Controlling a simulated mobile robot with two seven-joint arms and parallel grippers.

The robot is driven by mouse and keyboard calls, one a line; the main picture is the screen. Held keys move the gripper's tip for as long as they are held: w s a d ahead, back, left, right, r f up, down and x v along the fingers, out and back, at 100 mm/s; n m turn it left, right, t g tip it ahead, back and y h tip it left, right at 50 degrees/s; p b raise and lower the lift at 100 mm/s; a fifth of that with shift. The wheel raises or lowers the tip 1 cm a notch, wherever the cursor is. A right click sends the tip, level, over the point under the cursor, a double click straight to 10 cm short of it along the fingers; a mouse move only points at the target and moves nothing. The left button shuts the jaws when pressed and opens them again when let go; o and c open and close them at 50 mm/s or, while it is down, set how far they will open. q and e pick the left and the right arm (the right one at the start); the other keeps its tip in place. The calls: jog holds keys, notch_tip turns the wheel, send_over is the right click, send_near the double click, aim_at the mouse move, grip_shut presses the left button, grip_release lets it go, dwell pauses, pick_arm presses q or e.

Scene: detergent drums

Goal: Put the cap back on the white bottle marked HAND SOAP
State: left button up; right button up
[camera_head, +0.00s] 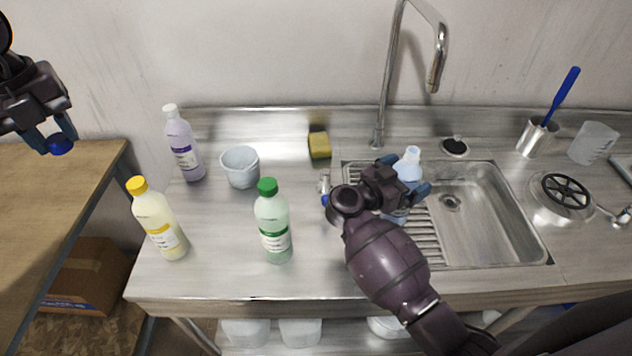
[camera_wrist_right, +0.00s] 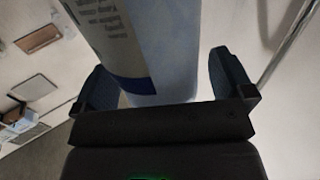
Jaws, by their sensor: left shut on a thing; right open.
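My left gripper (camera_head: 57,138) is shut on a blue cap (camera_head: 60,146), held up at the far left above the wooden table. A pale bluish-white bottle (camera_head: 408,168) with a bare white neck stands at the sink's ribbed drainboard. My right gripper (camera_head: 404,178) is around this bottle, hiding much of it in the head view.
Left of the sink stand a yellow-capped bottle (camera_head: 158,222), a green-capped bottle (camera_head: 272,225), a white-capped lilac bottle (camera_head: 183,145) and a white bucket (camera_head: 241,168). A sponge (camera_head: 319,145) lies behind. The faucet (camera_head: 388,80) rises behind the sink (camera_head: 490,250).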

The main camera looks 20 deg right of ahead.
grip_shut()
pick_arm(q)
jog(key=shift+r+p, duration=0.5)
pick_arm(e)
jog(key=shift+r, duration=5.05)
